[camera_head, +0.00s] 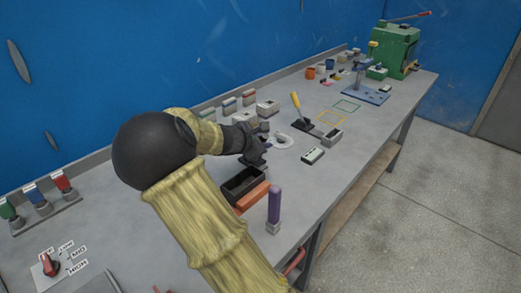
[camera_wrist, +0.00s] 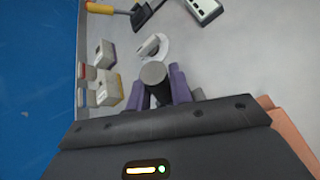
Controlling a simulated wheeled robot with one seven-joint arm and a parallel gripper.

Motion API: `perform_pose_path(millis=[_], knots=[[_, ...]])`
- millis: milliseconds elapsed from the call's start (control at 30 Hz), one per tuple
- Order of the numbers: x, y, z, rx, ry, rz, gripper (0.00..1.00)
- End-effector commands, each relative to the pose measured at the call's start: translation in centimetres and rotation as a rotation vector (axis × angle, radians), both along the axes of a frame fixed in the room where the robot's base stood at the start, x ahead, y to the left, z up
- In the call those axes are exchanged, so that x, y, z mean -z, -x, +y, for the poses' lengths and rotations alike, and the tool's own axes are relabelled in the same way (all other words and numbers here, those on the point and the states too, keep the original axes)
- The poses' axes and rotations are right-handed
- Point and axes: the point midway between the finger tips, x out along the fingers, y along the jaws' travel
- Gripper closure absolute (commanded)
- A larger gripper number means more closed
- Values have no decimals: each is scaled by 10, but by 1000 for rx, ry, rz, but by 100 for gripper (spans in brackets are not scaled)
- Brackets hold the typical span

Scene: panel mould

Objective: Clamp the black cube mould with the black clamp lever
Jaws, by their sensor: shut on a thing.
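My gripper (camera_head: 258,151) is over the bench. In the wrist view its purple fingers (camera_wrist: 158,90) are shut around a dark cylinder (camera_wrist: 154,76) with a round grey end. I cannot tell whether this is the black clamp lever. A yellow-handled lever (camera_head: 296,104) stands raised on a black base, beyond my gripper and to its right; its handle also shows at the top of the wrist view (camera_wrist: 100,8). A grey block (camera_head: 331,137) sits beside that base. A black open box (camera_head: 239,183) lies just nearer than my gripper. I cannot tell which piece is the black cube mould.
A pale disc (camera_head: 281,140) with a small grey piece lies right beyond my gripper. A small device (camera_head: 312,155) lies to its right. Pale blocks (camera_head: 267,107) line the wall side.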

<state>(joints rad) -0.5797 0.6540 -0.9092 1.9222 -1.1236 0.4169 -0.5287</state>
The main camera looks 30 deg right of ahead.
Motion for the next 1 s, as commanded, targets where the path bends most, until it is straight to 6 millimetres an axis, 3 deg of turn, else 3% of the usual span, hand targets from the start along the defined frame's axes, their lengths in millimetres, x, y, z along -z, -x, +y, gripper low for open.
perform_pose_path(millis=[667,700,800,1000], knots=[[5,-1,1,-5,-29,-52,100],[5,0,0,-4,-28,-52,77],[5,0,0,-4,-28,-51,57],[4,-1,0,-5,-25,-51,57]])
